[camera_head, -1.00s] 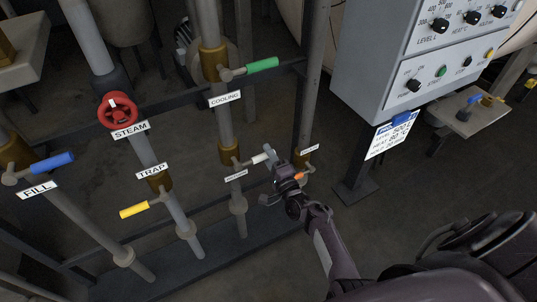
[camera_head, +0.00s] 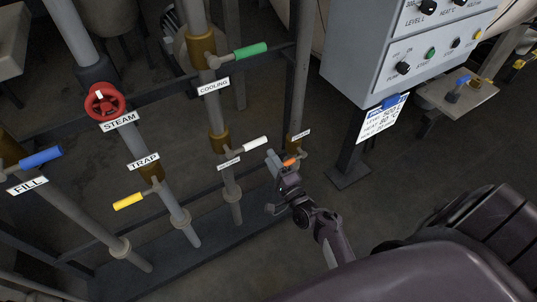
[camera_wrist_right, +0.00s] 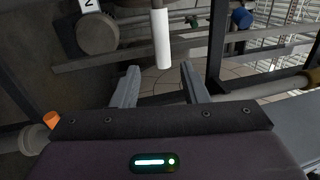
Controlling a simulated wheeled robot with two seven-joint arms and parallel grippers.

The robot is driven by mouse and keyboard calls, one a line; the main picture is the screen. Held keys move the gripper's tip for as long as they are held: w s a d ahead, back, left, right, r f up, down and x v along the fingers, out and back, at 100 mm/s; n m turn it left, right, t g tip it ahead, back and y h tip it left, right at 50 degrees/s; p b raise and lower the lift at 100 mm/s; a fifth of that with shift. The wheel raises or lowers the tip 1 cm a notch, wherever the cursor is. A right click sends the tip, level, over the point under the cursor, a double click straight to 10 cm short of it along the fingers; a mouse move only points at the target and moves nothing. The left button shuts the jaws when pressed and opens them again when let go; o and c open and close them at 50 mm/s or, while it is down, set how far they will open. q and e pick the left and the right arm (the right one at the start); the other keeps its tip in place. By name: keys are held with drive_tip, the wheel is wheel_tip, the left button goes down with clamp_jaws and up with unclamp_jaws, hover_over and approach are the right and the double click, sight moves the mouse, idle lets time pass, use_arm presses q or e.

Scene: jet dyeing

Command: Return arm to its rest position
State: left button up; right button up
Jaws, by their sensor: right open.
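My right gripper (camera_head: 276,163) is open and empty in the head view, just right of and below the white valve handle (camera_head: 255,144) on the pipe rack. In the right wrist view the two fingers of the right gripper (camera_wrist_right: 160,86) stand apart, with the white handle (camera_wrist_right: 162,40) beyond them and no contact visible. An orange handle (camera_head: 290,162) shows right beside the gripper in the head view; its orange end (camera_wrist_right: 51,120) also shows at the left of the right wrist view. My left gripper is not in view.
The red steam wheel (camera_head: 105,102), yellow trap handle (camera_head: 128,201), green cooling handle (camera_head: 250,50) and blue fill handle (camera_head: 41,158) sit on the pipes. A grey control cabinet (camera_head: 350,60) on a post stands to the right. Open floor lies right of the gripper.

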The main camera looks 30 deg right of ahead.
idle(0.4)
drive_tip(key=s+a+f+n+g+y+p, duration=0.1)
drive_tip(key=s+a+f+n+g, duration=0.25)
drive_tip(key=s+f, duration=0.35)
drive_tip(key=s+a+f+n+g+p, duration=0.1)
drive_tip(key=s+a+f+n+g, duration=0.25)
drive_tip(key=f, duration=0.55)
drive_tip(key=s+a+f+n+g+y+p, duration=0.1)
drive_tip(key=s+a+f+n+g, duration=0.1)
drive_tip(key=s+f+n+g, duration=0.35)
drive_tip(key=s+d+f+n+g+h+p, duration=0.1)
drive_tip(key=s+f, duration=0.5)
drive_tip(key=s, duration=0.7)
drive_tip(key=s+d+f+n+g+h+p, duration=0.1)
drive_tip(key=s+d+f+n+g, duration=0.2)
drive_tip(key=s, duration=1)
wheel_tip(320, 180, down, 3)
drive_tip(key=n+g, duration=0.2)
drive_tip(key=n, duration=0.2)
drive_tip(key=shift+s+r+g+h, duration=0.15)
drive_tip(key=shift+s+g+h, duration=0.15)
drive_tip(key=shift+g+h, duration=0.1)
drive_tip(key=shift+w+a, duration=0.1)
